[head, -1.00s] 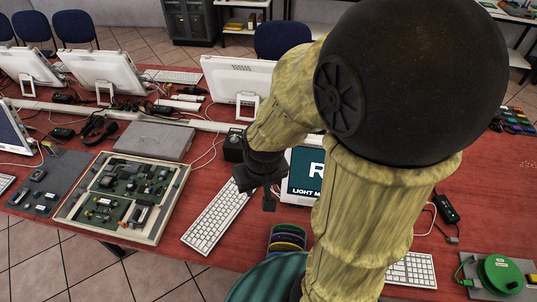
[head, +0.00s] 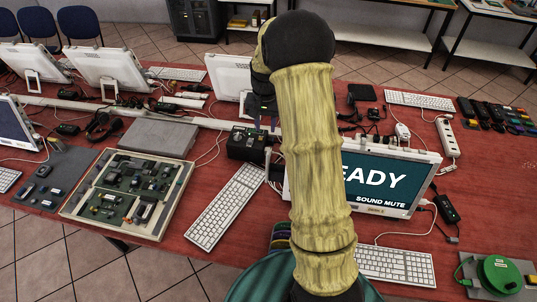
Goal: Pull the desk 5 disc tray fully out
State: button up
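My gripper (head: 266,122) hangs downward beside my tan arm, above the far side of a black box (head: 246,145) on the red desk. Its two dark fingertips look apart, with nothing visible between them. A white monitor (head: 395,180) stands just right of my arm, showing "EADY" and "SOUND MUTE"; my arm covers its left part. A small dark item lies between the black box and the monitor, partly hidden.
A white keyboard (head: 226,207) lies in front of the black box. Another keyboard (head: 397,266) is in front of the monitor. A green reel (head: 500,275) sits at the right corner.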

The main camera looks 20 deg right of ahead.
aim_at(268, 152)
jog(key=shift+w+d+f+m, duration=0.25)
jog(key=shift+w+d+f, duration=0.1)
jog(key=shift+w+d, duration=0.25)
jog(key=shift+w+d+f+m, duration=0.25)
jog(key=shift+w+d+f, duration=0.15)
jog(key=shift+w, duration=0.25)
notch_tip(268, 152, down, 17)
jog(key=p, duration=0.6)
jog(key=shift+f, duration=0.15)
grip_shut()
